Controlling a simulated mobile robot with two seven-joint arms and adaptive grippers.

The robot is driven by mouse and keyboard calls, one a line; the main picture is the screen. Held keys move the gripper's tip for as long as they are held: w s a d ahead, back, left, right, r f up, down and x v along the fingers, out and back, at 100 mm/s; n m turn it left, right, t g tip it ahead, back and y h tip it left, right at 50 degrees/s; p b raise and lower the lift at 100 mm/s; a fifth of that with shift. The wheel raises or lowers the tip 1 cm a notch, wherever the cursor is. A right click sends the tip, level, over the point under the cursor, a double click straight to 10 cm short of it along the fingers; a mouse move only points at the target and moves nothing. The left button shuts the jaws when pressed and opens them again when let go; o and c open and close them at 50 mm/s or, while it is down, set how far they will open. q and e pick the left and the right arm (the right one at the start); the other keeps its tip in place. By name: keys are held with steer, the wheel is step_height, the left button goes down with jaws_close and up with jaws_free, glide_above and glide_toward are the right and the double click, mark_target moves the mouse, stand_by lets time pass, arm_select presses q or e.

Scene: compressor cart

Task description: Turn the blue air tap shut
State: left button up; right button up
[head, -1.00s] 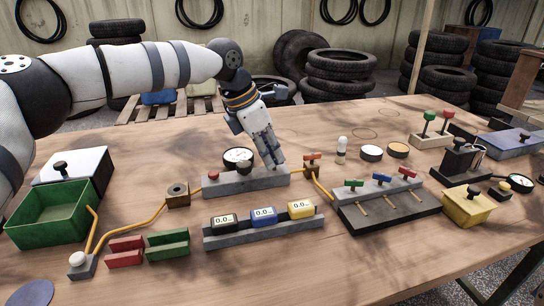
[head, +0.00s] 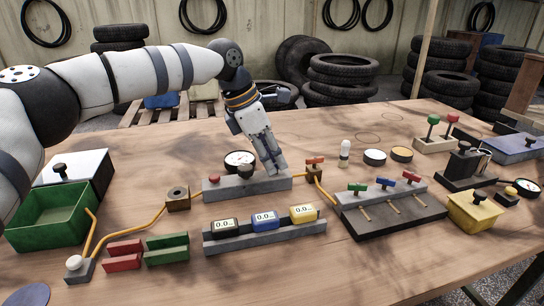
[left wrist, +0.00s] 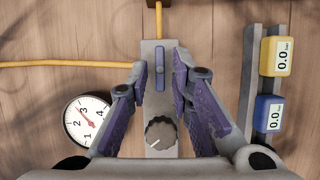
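A grey block (head: 232,190) near the middle of the table carries a red button (head: 214,180) and a dark knob (head: 245,172). In the left wrist view a blue tap bar (left wrist: 160,69) sits on this block (left wrist: 147,112), lying along its length. My left gripper (head: 277,168) points down over the block's right end. In the left wrist view its fingers are open (left wrist: 161,72), one on each side of the blue bar, with gaps visible. The bar is hidden by the fingers in the head view. My right gripper is not in view.
Beside the block are a gauge (head: 239,158) and a yellow hose (head: 320,187) with a red-handled tap (head: 315,161). A rack of displays (head: 265,232) stands in front. A manifold (head: 392,212) with green, blue and red taps is to the right.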

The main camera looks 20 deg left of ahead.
arm_select(q)
steer(key=v, duration=1.2)
